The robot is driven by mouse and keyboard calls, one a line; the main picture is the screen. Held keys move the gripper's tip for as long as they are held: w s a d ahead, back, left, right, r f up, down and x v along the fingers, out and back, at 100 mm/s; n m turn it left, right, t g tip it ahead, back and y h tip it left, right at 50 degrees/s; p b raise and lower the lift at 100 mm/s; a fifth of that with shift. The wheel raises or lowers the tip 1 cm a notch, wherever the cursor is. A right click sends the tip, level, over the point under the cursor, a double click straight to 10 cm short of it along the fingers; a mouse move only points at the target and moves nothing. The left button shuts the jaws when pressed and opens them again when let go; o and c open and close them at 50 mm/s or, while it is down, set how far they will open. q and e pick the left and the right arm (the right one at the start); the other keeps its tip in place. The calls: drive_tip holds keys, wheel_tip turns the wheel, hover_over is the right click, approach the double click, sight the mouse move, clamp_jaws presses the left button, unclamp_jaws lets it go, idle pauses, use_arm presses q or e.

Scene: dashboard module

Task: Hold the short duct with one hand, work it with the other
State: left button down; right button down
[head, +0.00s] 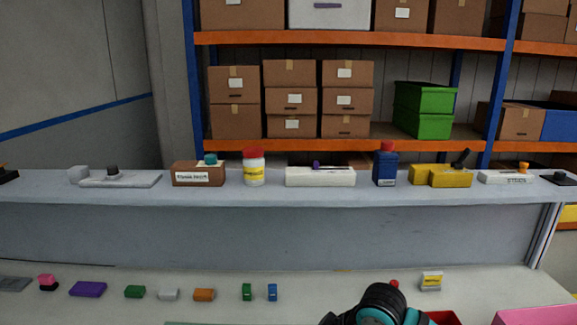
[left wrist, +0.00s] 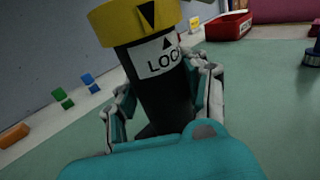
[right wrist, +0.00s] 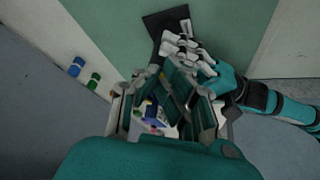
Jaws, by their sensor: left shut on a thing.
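The short duct (left wrist: 158,85) is a black cylinder with a yellow collar and a white label reading "LOC" in the left wrist view. It stands tilted between the fingers of my left gripper (left wrist: 165,95), which is shut on it. In the right wrist view the black duct (right wrist: 160,24) shows beyond the pale fingers of my left gripper (right wrist: 186,55). My right gripper (right wrist: 175,105) has its fingers apart, short of the left hand, with no duct between them.
Small coloured blocks, such as a purple one (head: 88,289) and an orange one (head: 204,295), lie along the table's back. A red bin (head: 443,317) and a pink bin (head: 535,315) stand at right. A raised shelf (head: 260,190) carries several items. The green mat (left wrist: 265,100) has free room.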

use_arm(q)
drive_tip(key=shift+d, duration=0.1)
use_arm(e)
drive_tip(key=shift+s+a, duration=0.2)
drive_tip(key=shift+s, duration=0.1)
drive_tip(key=shift+s+a, duration=0.4)
drive_tip(key=shift+s, duration=0.3)
drive_tip(key=shift+s+a, duration=0.1)
drive_tip(key=shift+s, duration=0.1)
wheel_tip(320, 180, up, 6)
drive_tip(key=shift+s+d, duration=0.15)
drive_tip(key=shift+d, duration=0.15)
idle(0.6)
wheel_tip(320, 180, down, 6)
drive_tip(key=w+d, duration=0.1)
drive_tip(key=w, duration=0.1)
drive_tip(key=shift+w, duration=0.25)
idle(0.6)
